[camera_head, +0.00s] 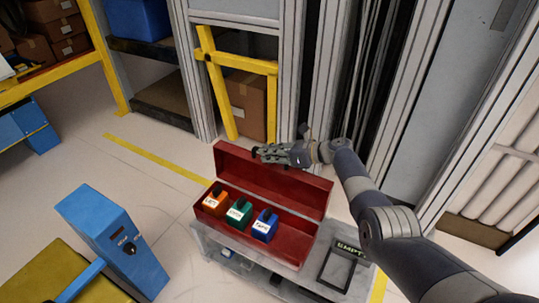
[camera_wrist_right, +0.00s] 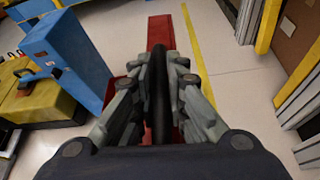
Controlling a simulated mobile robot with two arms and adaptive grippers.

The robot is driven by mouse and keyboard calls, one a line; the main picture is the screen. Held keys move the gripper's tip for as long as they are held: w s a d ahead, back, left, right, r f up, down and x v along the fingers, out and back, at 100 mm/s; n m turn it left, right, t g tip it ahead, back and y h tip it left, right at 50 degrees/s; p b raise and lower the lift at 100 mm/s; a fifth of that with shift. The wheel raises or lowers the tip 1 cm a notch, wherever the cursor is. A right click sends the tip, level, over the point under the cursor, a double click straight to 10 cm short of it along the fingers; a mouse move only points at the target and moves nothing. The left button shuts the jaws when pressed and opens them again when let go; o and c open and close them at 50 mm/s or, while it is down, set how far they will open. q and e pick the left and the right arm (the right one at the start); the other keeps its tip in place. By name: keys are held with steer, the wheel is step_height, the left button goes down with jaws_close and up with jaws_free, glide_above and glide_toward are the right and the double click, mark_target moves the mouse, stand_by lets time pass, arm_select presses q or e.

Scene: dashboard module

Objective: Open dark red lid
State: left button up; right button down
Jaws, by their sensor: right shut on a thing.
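The dark red lid (camera_head: 285,188) stands raised along the back of an open dark red box (camera_head: 294,240). My right gripper (camera_head: 268,153) is at the lid's top edge, left of its middle. In the right wrist view, my right gripper (camera_wrist_right: 159,62) is closed around a black bar-shaped handle (camera_wrist_right: 158,95), with the red lid (camera_wrist_right: 160,30) beyond it. Where the handle joins the lid is hidden by the fingers. My left gripper is not in view.
Orange (camera_head: 215,199), green (camera_head: 239,212) and blue (camera_head: 265,226) labelled blocks sit in the box. The box rests on a grey stand (camera_head: 216,240) beside a tray marked EMPTY (camera_head: 338,268). A blue panel with a dial (camera_head: 118,240) stands at left. Grey posts rise behind.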

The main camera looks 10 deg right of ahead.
steer(key=c, duration=1.9)
jaws_free()
steer(key=shift+f, duration=0.1)
steer(key=shift+d, duration=0.15)
steer(key=v, duration=1.1)
steer(key=shift+s+d+r, duration=0.2)
steer(key=shift+d+r, duration=0.05)
